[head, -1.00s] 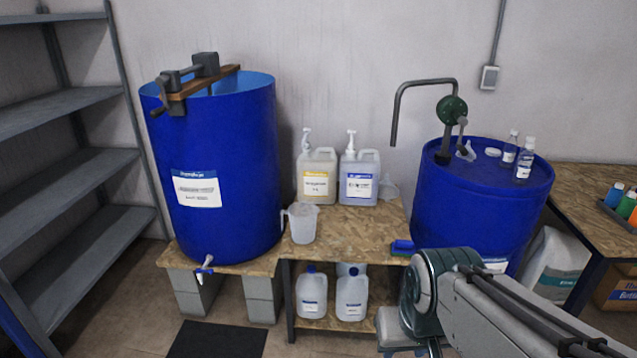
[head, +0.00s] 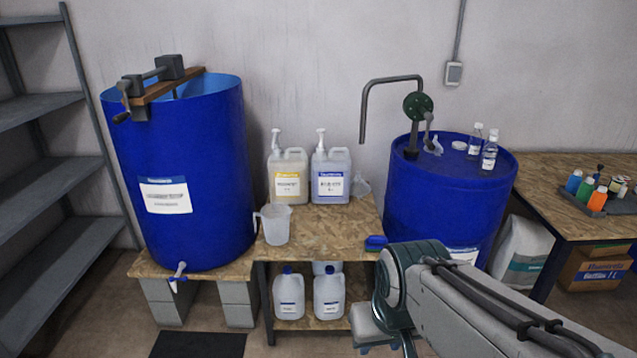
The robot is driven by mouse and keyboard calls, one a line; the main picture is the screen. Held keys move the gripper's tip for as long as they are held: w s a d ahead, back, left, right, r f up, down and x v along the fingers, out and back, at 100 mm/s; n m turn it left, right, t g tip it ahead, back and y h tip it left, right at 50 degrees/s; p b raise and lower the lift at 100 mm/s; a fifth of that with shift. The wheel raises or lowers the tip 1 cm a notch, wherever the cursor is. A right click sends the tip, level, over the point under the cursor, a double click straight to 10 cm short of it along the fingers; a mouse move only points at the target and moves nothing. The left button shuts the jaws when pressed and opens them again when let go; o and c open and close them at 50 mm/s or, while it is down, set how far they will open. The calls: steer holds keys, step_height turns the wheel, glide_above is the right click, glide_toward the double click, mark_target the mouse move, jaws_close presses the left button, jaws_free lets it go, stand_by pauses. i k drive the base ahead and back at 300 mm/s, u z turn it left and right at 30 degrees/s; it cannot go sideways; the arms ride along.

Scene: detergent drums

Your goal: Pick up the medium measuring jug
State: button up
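A translucent white measuring jug (head: 276,225) stands upright on the wooden bench (head: 317,238), just right of the large open blue drum (head: 200,190). Its handle points left.
Two pump jugs (head: 288,178) (head: 331,177) stand behind the measuring jug. A closed blue drum (head: 452,205) with a hand pump stands right, with a blue brush-like item (head: 376,243) near it. Canisters (head: 289,295) sit on the lower shelf. A dark mat (head: 199,345) lies on the floor.

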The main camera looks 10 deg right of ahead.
mark_target(275, 216)
steer(key=u, duration=0.75)
steer(key=i, duration=2.15)
steer(key=z, duration=0.85)
steer(key=i, duration=0.35)
steer(key=z, duration=0.15)
